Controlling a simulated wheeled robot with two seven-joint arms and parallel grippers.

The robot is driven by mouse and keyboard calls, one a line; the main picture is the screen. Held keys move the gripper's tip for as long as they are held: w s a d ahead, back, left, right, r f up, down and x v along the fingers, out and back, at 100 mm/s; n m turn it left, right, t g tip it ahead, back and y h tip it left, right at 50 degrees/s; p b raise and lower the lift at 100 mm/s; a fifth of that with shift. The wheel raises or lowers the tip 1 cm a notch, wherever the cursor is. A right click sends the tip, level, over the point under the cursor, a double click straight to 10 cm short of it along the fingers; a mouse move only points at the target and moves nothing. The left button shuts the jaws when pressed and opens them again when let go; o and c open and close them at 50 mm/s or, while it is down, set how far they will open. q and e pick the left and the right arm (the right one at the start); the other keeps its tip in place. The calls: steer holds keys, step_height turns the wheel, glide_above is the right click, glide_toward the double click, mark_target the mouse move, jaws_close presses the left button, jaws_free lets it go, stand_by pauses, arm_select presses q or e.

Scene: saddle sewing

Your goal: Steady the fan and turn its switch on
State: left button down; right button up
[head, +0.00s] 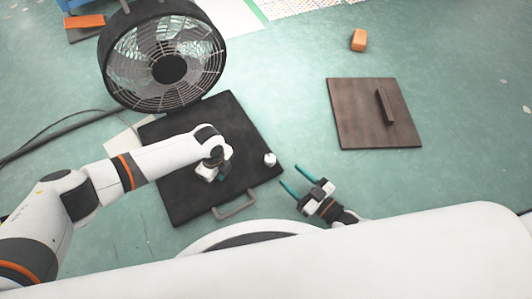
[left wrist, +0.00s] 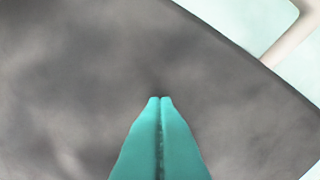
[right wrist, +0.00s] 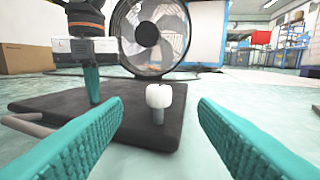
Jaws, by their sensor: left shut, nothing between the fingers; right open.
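The fan (head: 168,68) has a round dark housing and wire grille. It stands at the back of a black base plate (head: 180,205) with a grey handle. A small white knob on a stem, the switch (head: 269,159), stands near the plate's right edge. It also shows in the right wrist view (right wrist: 158,97). My left gripper (head: 212,176) points down at the plate; its teal fingers (left wrist: 160,99) are shut and empty, with tips at or just above the surface. My right gripper (head: 288,174) is open beside the plate, its fingers facing the knob, which appears between and beyond them.
A brown square board (head: 360,125) with a raised bar lies to the right. An orange block (head: 359,40) lies behind it. A dark cable (head: 60,132) runs left from the fan. The green floor between plate and board is clear.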

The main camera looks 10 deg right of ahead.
mark_target(270, 162)
steer(key=x, duration=1.2)
steer(key=shift+c, duration=0.4)
